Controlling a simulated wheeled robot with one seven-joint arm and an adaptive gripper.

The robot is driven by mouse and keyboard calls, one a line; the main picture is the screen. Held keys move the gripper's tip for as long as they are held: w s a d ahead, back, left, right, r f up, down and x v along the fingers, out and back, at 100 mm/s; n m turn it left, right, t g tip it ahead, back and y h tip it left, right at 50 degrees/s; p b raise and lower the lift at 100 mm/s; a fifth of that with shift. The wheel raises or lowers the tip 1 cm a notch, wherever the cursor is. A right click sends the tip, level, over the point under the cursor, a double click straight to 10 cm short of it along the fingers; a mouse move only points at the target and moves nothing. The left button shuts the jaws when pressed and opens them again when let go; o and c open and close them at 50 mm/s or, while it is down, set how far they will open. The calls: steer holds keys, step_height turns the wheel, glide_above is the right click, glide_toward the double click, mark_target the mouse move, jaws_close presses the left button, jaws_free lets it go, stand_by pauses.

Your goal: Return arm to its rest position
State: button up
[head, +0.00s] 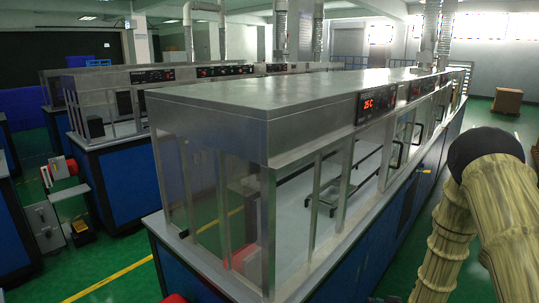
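Links of my arm (498,215) show at the lower right edge of the head view. They are pale yellow-brown with dark streaks, and one joint has a dark round cap (484,152). The arm bends near the cap, and its lower parts run out of the bottom of the picture. My gripper is out of view, so I cannot see its fingers or whether it holds anything.
A long machine with a grey metal top (270,98), clear side panels and a blue base stands in the middle, left of my arm. Similar machines stand behind it. A brown box (507,100) sits on green floor at the right.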

steer(key=s+a+f+g, duration=0.2)
steer(key=s+a+f, duration=0.15)
steer(key=s, duration=0.25)
steer(key=s+a+f+g, duration=0.1)
steer(key=s+a+f, duration=0.1)
steer(key=s+f, duration=0.35)
steer(key=s+a+f+g, duration=0.1)
steer(key=s+a+g, duration=0.1)
steer(key=s, duration=0.9)
steer(key=s+a+f+g+h, duration=0.1)
steer(key=s+a+g, duration=0.1)
steer(key=s, duration=0.9)
steer(key=s+a+f+g, duration=0.1)
steer(key=s+a+g, duration=0.2)
steer(key=s, duration=0.8)
steer(key=shift+a+h, duration=0.4)
